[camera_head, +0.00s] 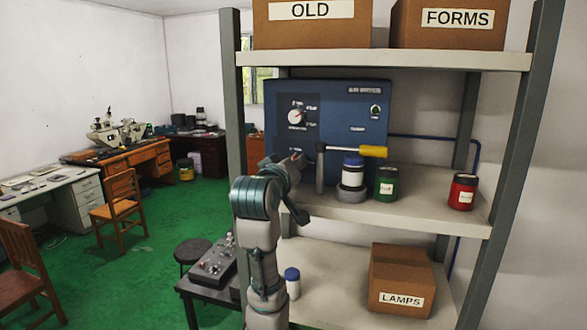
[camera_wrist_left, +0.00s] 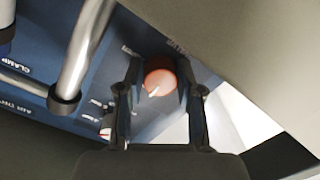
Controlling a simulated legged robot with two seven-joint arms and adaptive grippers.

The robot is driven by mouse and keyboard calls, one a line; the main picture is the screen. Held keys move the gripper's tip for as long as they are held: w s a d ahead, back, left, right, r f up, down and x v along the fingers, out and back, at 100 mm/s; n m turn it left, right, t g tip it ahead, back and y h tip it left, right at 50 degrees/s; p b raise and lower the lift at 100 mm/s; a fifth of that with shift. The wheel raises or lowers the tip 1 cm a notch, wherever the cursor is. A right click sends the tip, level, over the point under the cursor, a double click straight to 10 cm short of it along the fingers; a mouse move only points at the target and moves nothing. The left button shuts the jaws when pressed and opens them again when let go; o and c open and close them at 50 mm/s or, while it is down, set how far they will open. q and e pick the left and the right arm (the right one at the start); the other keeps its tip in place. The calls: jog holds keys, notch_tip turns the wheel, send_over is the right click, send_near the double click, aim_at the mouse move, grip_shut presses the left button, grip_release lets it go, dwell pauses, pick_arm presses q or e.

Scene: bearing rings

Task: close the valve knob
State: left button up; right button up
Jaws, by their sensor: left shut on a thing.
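The valve knob (camera_wrist_left: 160,76) is round and red with a white pointer mark, on the blue panel (camera_wrist_left: 215,90) in the left wrist view. My left gripper (camera_wrist_left: 160,90) has one dark finger on each side of the knob and is shut on it. In the head view my left gripper (camera_head: 296,160) is at the lower left of the blue air dryer panel (camera_head: 345,105), and it mostly hides the knob there. My right gripper is in neither view.
Right of my gripper stand a grey post (camera_head: 320,170) with a yellow-handled bar (camera_head: 371,151), a white jar with a blue lid (camera_head: 352,170), a green can (camera_head: 385,184) and a red can (camera_head: 462,192). A shelf upright (camera_head: 232,90) is close on the left.

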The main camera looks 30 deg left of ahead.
pick_arm(q)
jog(key=shift+f, duration=0.1)
dwell(0.3)
jog(key=o, duration=1.2)
jog(key=shift+c, duration=0.2)
jog(key=shift+s, duration=0.1)
jog(key=f+v, duration=0.1)
jog(key=v, duration=1)
jog(key=shift+s+r, duration=0.3)
jog(key=shift+r, duration=0.15)
